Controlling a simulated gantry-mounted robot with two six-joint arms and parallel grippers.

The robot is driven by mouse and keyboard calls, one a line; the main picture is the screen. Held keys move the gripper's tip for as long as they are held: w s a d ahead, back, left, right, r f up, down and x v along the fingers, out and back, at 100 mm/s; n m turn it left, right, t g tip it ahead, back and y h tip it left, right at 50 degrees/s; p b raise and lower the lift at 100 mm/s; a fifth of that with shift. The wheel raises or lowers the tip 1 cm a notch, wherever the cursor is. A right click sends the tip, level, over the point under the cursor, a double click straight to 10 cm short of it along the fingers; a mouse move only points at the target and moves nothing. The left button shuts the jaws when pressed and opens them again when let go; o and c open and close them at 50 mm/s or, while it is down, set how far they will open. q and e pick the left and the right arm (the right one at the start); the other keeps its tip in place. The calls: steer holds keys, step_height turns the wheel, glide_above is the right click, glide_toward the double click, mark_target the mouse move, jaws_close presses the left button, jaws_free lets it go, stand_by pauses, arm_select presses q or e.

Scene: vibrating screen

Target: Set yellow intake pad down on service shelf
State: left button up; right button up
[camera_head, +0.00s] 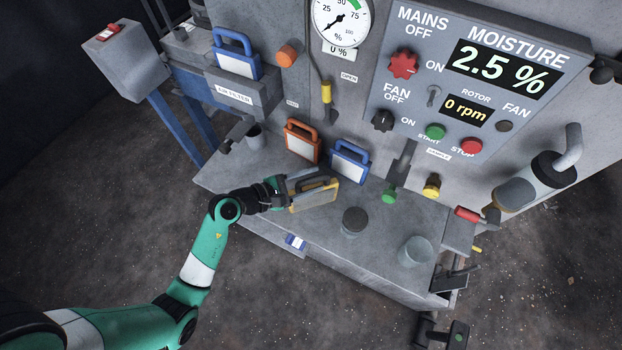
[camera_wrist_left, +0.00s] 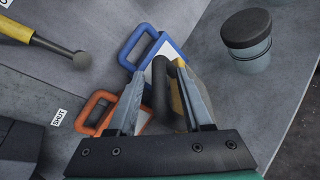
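The yellow intake pad (camera_head: 318,196) stands upright or slightly tilted on the grey service shelf (camera_head: 265,205), near its middle, with its dark handle on top. My left gripper (camera_head: 322,177) is at that handle. In the left wrist view the fingers (camera_wrist_left: 160,75) are apart, one on each side of the dark handle (camera_wrist_left: 160,95), and a gap shows between them. A strip of the pad's yellow (camera_wrist_left: 177,98) shows beside the right finger; the rest is hidden there. My right gripper is not clearly in view.
An orange-framed pad (camera_head: 302,140) and a blue-framed pad (camera_head: 349,162) stand close behind the yellow one. A dark-lidded jar (camera_head: 354,222) and a clear glass (camera_head: 415,251) stand to the right. The shelf's front left is fairly clear.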

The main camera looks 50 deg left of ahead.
stand_by(0.3)
arm_select(q)
steer(key=shift+r, duration=0.1)
steer(key=shift+s+a+r, duration=0.15)
steer(key=shift+s, duration=0.2)
steer(key=p+v, duration=0.1)
steer(key=v, duration=1)
steer(key=shift+s, duration=0.2)
